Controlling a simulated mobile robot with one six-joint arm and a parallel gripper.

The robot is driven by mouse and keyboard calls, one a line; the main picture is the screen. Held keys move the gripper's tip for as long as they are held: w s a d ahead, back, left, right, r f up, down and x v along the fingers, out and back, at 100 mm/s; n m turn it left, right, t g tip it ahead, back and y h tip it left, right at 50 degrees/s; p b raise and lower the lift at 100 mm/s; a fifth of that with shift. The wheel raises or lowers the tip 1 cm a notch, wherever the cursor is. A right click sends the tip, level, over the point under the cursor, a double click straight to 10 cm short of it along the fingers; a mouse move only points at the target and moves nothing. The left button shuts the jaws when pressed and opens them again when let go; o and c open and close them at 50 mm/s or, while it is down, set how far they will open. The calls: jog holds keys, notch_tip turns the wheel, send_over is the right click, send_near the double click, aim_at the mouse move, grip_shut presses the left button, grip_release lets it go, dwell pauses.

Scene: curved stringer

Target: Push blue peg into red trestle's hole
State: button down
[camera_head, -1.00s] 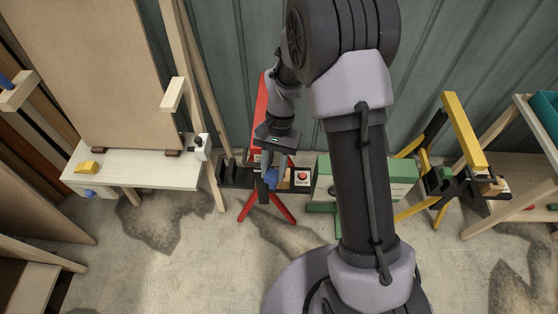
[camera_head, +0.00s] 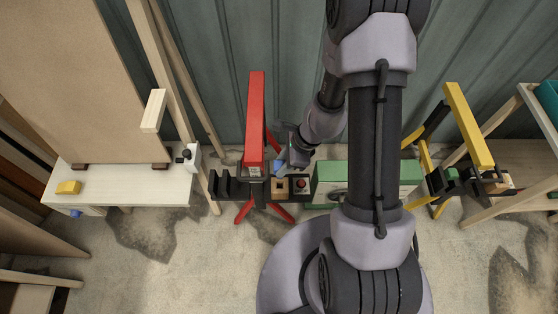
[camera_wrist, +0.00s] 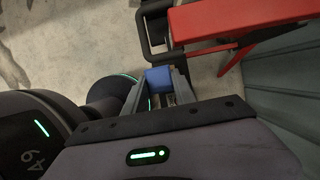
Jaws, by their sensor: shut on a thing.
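The blue peg (camera_head: 278,168) is at the right side of the red trestle (camera_head: 256,118) in the head view. My gripper (camera_head: 285,167) is shut on it. In the wrist view the blue peg (camera_wrist: 158,78) shows as a blue block between the fingers of my gripper (camera_wrist: 160,88). There, the red trestle (camera_wrist: 235,18) crosses the upper right, with a black bracket at its left end, just beyond the peg. I cannot make out the hole, or whether the peg touches the trestle.
A black rail with a wooden block (camera_head: 281,187) and a red button (camera_head: 300,183) runs by the trestle's legs. A white bench (camera_head: 120,187) is at left. Bare floor lies in front.

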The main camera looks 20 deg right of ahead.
jog(key=shift+d+f, duration=0.1)
jog(key=shift+f, duration=0.15)
jog(key=b, duration=0.6)
send_over(282, 181)
jog(key=s, duration=0.2)
jog(key=f, duration=0.5)
jog(key=shift+w+a+f, duration=0.2)
jog(key=shift+w, duration=0.05)
jog(key=shift+b, duration=0.45)
dwell(0.3)
jog(key=shift+f+b, duration=0.35)
jog(key=shift+f, duration=0.05)
jog(key=shift+f+b, duration=0.7)
jog(key=shift+b, duration=0.05)
jog(key=shift+f+b, duration=0.45)
jog(key=shift+f, duration=1.55)
jog(key=c, duration=0.9)
grip_release()
jog(key=shift+c, duration=0.2)
